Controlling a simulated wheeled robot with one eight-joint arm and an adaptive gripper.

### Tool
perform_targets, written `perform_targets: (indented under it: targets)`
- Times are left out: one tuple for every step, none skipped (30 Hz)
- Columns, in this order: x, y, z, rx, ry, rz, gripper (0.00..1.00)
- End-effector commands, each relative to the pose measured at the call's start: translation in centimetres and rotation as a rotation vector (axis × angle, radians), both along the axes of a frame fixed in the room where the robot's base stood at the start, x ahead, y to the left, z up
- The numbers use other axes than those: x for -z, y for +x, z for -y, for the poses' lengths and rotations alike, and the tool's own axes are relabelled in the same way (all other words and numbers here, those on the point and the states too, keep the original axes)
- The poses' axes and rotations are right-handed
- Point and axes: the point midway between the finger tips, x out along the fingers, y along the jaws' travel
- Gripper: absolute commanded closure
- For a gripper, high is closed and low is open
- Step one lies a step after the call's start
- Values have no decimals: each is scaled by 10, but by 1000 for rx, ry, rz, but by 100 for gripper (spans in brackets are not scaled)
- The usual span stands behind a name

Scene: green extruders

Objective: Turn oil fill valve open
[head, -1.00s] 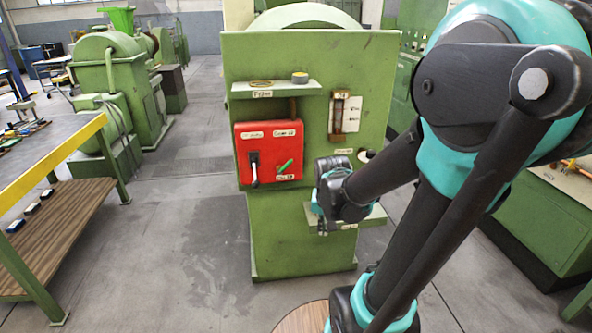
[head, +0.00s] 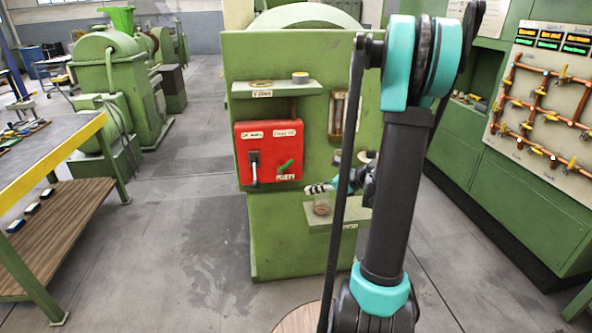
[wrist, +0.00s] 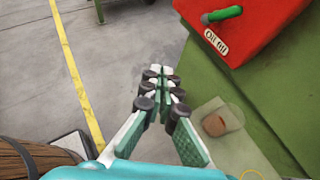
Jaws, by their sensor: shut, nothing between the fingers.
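A red box (head: 242,136) is on the front of the green machine. A small green valve handle (head: 285,166) sits at its lower right, tilted up to the right; it also shows in the wrist view (wrist: 222,14). The label beneath it seems to begin "Oil" in the wrist view. A black lever (head: 254,168) on the box's left hangs down. My gripper (head: 310,188) is shut and empty, pointing left, below and right of the green handle and apart from it. In the wrist view its fingertips (wrist: 161,73) lie left of the box.
A clear cup with brown contents (head: 321,207) stands on the lower green shelf (head: 345,216), just below my gripper. An upper shelf (head: 300,90) juts out above the box. Open floor lies left of the machine. A workbench (head: 70,150) stands further left.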

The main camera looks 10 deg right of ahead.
Motion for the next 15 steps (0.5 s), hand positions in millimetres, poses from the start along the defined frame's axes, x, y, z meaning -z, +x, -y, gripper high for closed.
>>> perform_targets:
  targets:
    - [-1, 10, 11, 52, 84, -40, 100]
    - [-2, 15, 15, 81, 137, -65, 100]
    - [-4, 22, 22, 115, 205, -97, 100]
    - [-5, 25, 27, 138, 252, -120, 100]
    - [-6, 29, 31, 157, 297, -142, 100]
    - [-7, 33, 37, 181, 351, -168, 100]
    - [-8, 35, 41, 195, 389, -186, 100]
    - [-9, 38, 44, 208, 421, -203, 100]
    - [-10, 40, 48, 222, 459, -221, 100]
    - [-10, 41, 51, 230, 483, -232, 100]
    - [-11, 42, 53, 236, 503, -242, 100]
    - [-11, 43, 55, 243, 522, -253, 100]
    - [-12, 44, 55, 245, 533, -259, 100]
    - [-12, 44, 56, 247, 541, -262, 100]
    - [-12, 45, 55, 250, 548, -267, 100]
